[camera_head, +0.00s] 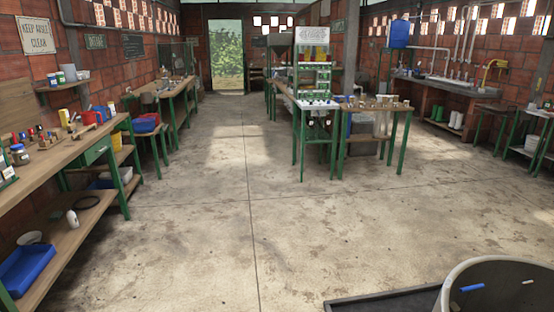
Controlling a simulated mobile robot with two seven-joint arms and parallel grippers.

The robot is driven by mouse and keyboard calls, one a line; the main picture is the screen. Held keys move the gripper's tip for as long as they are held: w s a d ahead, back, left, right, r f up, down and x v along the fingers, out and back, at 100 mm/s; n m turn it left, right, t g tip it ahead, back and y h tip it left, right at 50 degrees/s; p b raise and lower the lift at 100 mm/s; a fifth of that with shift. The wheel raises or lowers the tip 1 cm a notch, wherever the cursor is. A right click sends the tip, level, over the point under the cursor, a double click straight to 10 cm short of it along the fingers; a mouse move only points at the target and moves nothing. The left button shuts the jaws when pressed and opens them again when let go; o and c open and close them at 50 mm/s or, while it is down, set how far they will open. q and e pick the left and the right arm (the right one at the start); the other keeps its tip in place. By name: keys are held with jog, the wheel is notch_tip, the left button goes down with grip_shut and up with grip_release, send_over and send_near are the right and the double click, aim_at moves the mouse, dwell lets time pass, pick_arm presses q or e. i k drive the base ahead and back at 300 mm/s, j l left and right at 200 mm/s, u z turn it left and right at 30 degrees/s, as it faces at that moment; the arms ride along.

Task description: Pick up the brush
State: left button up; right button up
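I cannot make out a brush for certain in the head view. Small tools and jars lie on the left workbench (52,154), too small to tell apart. A blue stick-like thing (472,288) and a small pale thing (527,282) show inside the round grey tub (449,290) at the bottom right; I cannot tell what they are. Neither of my grippers is in view.
A blue tray (26,270) lies on the bench's lower shelf. A green-legged table (372,112) stands mid-room. A sink counter (443,82) runs along the right wall. A dark flat tray (385,301) lies beside the tub. The concrete floor (250,215) is clear.

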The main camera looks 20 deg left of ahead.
aim_at(72, 128)
jog(key=i+j+u, duration=0.45)
jog(key=i+u, duration=0.25)
jog(key=i+j+u, duration=0.1)
jog(key=i+u, duration=0.35)
jog(key=i, duration=3.15)
